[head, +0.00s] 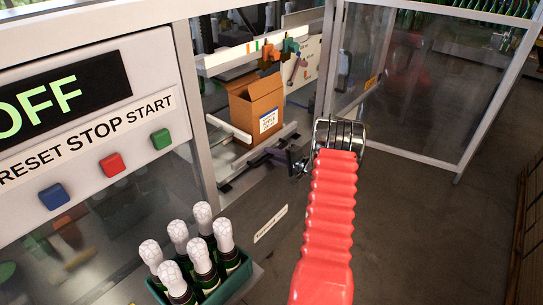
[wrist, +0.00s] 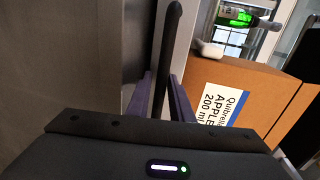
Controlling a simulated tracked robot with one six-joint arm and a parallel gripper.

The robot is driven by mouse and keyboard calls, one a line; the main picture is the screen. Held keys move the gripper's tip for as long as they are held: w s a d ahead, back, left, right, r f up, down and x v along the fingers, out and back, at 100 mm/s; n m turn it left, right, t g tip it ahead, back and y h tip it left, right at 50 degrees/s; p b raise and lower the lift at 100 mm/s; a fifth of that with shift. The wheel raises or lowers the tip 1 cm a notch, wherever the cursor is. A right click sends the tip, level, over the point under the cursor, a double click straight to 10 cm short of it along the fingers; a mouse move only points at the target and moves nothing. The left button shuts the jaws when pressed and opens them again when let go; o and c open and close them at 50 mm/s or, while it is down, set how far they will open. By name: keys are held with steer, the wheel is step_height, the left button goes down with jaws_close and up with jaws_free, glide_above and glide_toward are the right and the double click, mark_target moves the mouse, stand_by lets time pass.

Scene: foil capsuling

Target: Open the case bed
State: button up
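The case bed (head: 238,152) is a low frame with pale rails inside the machine, and an open-topped cardboard case (head: 254,108) stands on it. The case, with a blue and white label, also fills the right of the wrist view (wrist: 262,90). My gripper (head: 290,160) is low at the bed's right side, partly hidden by my red sleeve. In the wrist view its two purple fingers (wrist: 161,80) stand either side of a dark upright handle bar (wrist: 168,45). The fingers look apart, with narrow gaps beside the bar; contact is not clear.
A panel at left reads OFF (head: 38,105), with blue, red and green buttons (head: 111,164). A green crate (head: 237,281) of foil-topped bottles stands below. A glazed guard door (head: 420,85) is at right. Open grey floor (head: 420,230) lies right of my arm.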

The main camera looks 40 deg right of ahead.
steer(key=shift+c, duration=0.2)
jaws_close()
steer(key=shift+f, duration=0.1)
